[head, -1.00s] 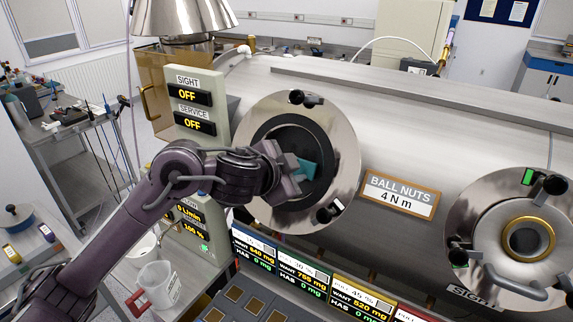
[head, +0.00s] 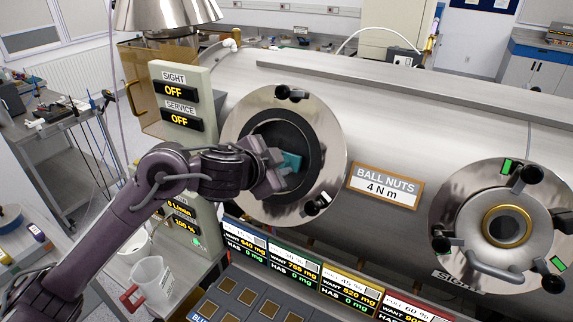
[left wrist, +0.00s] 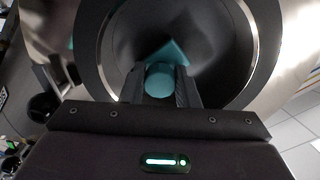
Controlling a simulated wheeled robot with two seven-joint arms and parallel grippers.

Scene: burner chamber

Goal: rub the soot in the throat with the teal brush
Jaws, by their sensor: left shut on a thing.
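The throat (head: 290,150) is the dark round opening inside a shiny steel flange (head: 330,140) on the metal chamber. My left gripper (head: 277,165) is in front of the throat, shut on the teal brush (head: 291,161). In the left wrist view the brush's teal round end (left wrist: 160,78) sits between the fingers, and a teal angled part (left wrist: 172,53) shows beyond it, against the dark throat (left wrist: 220,45). I cannot make out the soot apart from the dark throat, nor tell whether the brush touches the wall. My right gripper is not in view.
Black clamp knobs (head: 291,93) stick out at the flange's rim. A panel reading SIGHT OFF and SERVICE OFF (head: 180,105) stands to the left. A second port (head: 503,228) with a handle is at the right. A clear jug (head: 152,277) and dose displays (head: 295,268) are below.

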